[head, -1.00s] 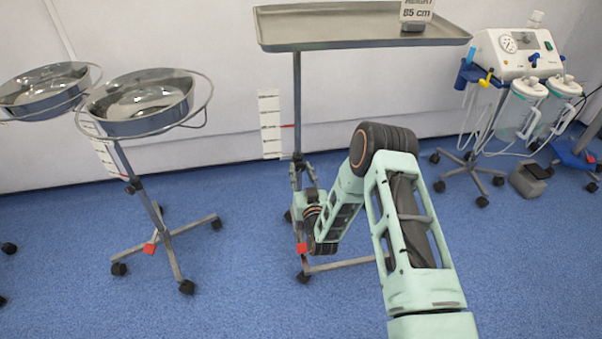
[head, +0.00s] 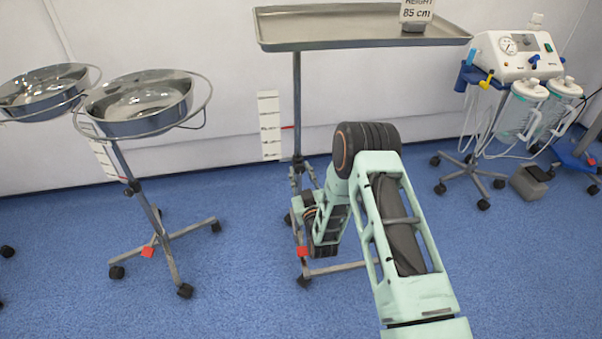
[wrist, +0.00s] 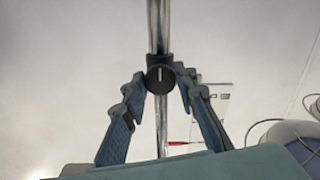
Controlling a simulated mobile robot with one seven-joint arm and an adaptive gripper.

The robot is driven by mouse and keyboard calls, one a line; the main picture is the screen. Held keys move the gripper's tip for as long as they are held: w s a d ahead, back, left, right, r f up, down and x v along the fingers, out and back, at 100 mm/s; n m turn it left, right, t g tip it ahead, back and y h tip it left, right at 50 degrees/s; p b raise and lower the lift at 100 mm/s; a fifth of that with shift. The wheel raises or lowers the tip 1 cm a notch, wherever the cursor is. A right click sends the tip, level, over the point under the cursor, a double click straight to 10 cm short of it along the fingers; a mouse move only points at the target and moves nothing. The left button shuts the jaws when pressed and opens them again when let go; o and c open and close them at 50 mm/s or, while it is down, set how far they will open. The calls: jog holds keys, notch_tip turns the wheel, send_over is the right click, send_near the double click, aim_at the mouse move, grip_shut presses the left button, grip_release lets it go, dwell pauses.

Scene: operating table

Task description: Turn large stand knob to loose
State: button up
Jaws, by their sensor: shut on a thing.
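The large stand has a flat steel tray (head: 360,42) on an upright pole (head: 297,95). Its dark round knob (wrist: 160,78) sits on the pole in the wrist view, with a pale upright line on its face. My gripper (wrist: 161,76) is shut on the knob, one fingertip at each side. In the head view my gripper (head: 302,170) is at the lower pole, and the knob is too small to make out clearly there. A white height scale (head: 269,125) with a red pointer stands beside the pole.
Two basin stands, with the nearer steel basin (head: 140,103), are at left. A suction unit (head: 517,55) on wheels is at right. Blue floor (head: 240,290) is open in front.

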jog(key=o, duration=1.2)
jog(key=shift+c, duration=0.2)
jog(key=shift+s, duration=0.1)
jog(key=v, duration=1.1)
jog(key=shift+s+d, duration=0.2)
jog(key=shift+s, duration=0.15)
jog(key=shift+r, duration=0.1)
